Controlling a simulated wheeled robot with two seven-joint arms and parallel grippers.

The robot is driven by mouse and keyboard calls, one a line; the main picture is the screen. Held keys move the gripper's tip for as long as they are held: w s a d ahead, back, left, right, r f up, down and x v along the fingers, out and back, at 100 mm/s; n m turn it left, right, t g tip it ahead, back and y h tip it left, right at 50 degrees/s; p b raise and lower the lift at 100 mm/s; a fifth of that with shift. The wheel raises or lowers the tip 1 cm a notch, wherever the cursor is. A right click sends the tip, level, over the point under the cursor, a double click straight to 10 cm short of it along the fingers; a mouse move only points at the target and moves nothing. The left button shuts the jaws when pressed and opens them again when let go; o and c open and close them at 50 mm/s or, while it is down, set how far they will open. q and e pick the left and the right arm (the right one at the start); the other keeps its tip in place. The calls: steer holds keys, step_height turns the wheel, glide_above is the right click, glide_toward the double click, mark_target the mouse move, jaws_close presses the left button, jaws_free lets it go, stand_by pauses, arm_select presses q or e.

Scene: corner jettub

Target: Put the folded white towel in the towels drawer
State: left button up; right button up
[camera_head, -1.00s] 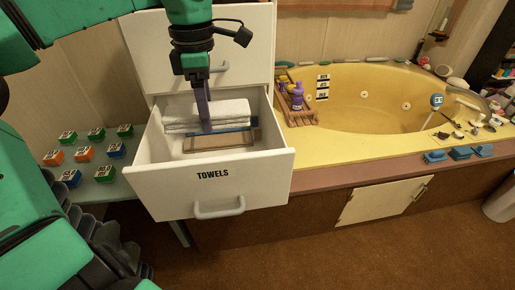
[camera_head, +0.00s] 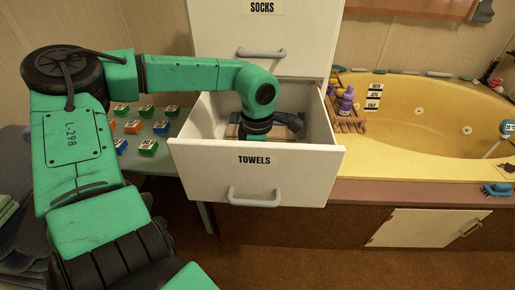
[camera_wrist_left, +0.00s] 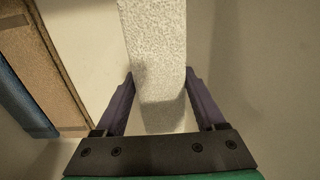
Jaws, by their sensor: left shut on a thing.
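The folded white towel (camera_wrist_left: 156,32) shows in the left wrist view as a thick, textured white slab between the two purple fingers of my left gripper (camera_wrist_left: 159,73). The gripper is shut on it. The towels drawer (camera_head: 205,160) is pulled open in the head view, with its label on the front. My left wrist reaches down inside the drawer; the fingers and towel are hidden there behind the wrist and drawer front. Whether the towel touches the drawer bottom I cannot tell. My right gripper is in neither view.
A flat brown thing (camera_wrist_left: 62,75) with a blue one (camera_wrist_left: 20,100) beside it lies in the drawer. The closed socks drawer (camera_head: 300,30) is above. Coloured blocks (camera_head: 147,148) stand on a surface to the left. The yellow tub (camera_head: 420,150) is to the right.

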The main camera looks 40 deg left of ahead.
arm_select(q)
steer(key=shift+f, duration=0.25)
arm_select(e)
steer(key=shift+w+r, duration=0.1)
arm_select(q)
steer(key=o, duration=1.4)
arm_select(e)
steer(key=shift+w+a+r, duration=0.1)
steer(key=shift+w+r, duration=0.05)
arm_select(q)
steer(key=shift+r, duration=0.25)
step_height(320, 180, up, 12)
steer(key=shift+f+p, duration=0.1)
steer(key=shift+p, duration=0.8)
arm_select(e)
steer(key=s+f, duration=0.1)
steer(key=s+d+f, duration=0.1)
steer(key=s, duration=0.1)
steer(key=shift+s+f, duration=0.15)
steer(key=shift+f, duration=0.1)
